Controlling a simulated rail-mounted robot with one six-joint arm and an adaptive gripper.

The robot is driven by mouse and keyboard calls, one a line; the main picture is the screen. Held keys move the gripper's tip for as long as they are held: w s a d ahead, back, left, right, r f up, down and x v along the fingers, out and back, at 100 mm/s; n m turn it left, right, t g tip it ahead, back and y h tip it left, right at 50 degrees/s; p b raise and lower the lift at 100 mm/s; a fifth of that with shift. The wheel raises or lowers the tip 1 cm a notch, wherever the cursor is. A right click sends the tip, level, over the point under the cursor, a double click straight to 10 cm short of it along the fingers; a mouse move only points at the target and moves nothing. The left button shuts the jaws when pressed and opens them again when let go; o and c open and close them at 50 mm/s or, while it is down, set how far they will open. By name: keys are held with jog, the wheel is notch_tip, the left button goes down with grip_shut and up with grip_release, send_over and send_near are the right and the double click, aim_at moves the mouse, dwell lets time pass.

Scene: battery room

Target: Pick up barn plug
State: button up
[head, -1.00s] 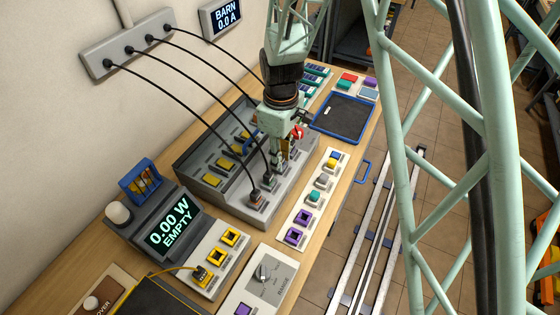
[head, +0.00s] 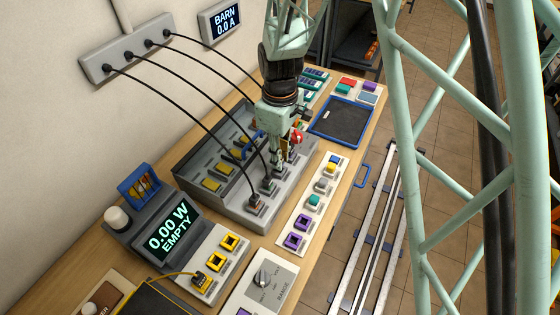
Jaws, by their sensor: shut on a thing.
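My gripper (head: 283,156) points down over the front ledge of the grey battery rack (head: 235,207), at the ledge's far end. Its fingers are shut on a plug, taken as the barn plug, which is mostly hidden between them. A black cable from the wall outlet strip (head: 128,50) runs behind my wrist towards it. Two other black-cabled plugs stand in the ledge: the near one (head: 256,203) and one beside my fingers (head: 270,186). I cannot tell whether the held plug is seated or lifted. A wall display (head: 221,18) reads BARN 0.0 A.
A red knob (head: 297,137) is close beside my fingers. Yellow-topped cells sit in the rack. A tester display (head: 170,228) reads 0.00 W EMPTY. A strip of coloured blocks (head: 310,208) lies to the right. A blue-rimmed tray (head: 372,118) stands beyond it.

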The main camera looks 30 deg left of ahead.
jog(key=shift+r, duration=0.6)
jog(key=s+d+r+b, duration=0.1)
jog(key=s+d, duration=0.9)
jog(key=d, duration=0.2)
jog(key=shift+s+r, duration=0.35)
jog(key=shift+s, duration=0.05)
jog(key=shift+a, duration=0.1)
